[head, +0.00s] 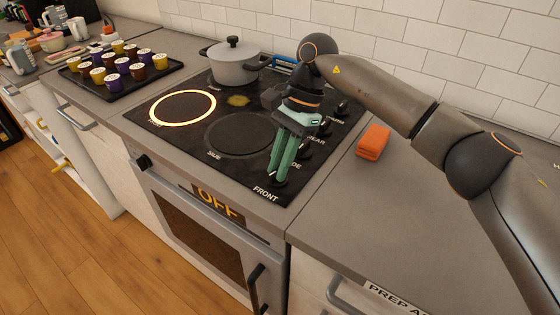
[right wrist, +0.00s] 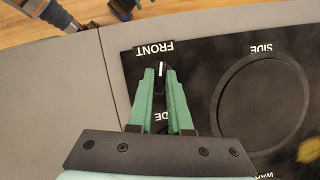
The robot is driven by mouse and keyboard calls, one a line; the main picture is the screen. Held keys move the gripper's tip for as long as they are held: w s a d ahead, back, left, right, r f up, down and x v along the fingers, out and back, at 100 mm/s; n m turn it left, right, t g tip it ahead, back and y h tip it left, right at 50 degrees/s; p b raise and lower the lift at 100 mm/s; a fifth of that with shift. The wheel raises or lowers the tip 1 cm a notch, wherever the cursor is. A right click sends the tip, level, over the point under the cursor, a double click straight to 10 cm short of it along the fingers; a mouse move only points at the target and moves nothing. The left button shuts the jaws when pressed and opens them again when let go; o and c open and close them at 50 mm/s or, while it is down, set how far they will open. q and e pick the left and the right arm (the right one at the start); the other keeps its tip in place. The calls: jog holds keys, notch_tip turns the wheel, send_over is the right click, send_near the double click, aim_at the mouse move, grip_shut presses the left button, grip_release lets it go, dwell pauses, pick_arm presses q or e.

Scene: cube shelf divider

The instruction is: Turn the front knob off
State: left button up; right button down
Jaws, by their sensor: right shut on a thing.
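The front knob (right wrist: 161,70), with a white pointer line, sits by the FRONT label (head: 265,193) at the near right corner of the black cooktop (head: 190,140). My right gripper (head: 277,181) points down over it with its green fingers closed around it; the fingers hide most of the knob in the head view. In the right wrist view the two fingertips (right wrist: 161,76) lie on either side of the knob, with the white line between them. One burner ring (head: 183,106) at the left glows orange-yellow. My left gripper is not in view.
Other knobs (head: 305,150) run back along the cooktop's right side, close to my right fingers. A grey pot (head: 233,64) stands at the back. An orange block (head: 373,142) lies on the right counter. A tray (head: 150,82) of coloured cups stands left.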

jog(key=shift+n+h, duration=0.3)
jog(key=shift+n, duration=0.4)
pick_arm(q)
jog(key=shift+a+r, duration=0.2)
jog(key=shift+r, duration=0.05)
pick_arm(e)
jog(key=shift+w+n+g, duration=0.1)
jog(key=shift+n+g, duration=0.3)
jog(key=shift+n, duration=0.4)
jog(key=c, duration=0.8)
grip_release()
jog(key=shift+c, duration=0.2)
pick_arm(q)
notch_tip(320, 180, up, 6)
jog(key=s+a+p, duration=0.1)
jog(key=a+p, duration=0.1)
jog(key=p, duration=0.6)
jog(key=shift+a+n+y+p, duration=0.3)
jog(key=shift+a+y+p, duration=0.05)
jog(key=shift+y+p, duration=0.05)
pick_arm(e)
jog(key=v, duration=1.2)
jog(key=shift+a+r, duration=0.25)
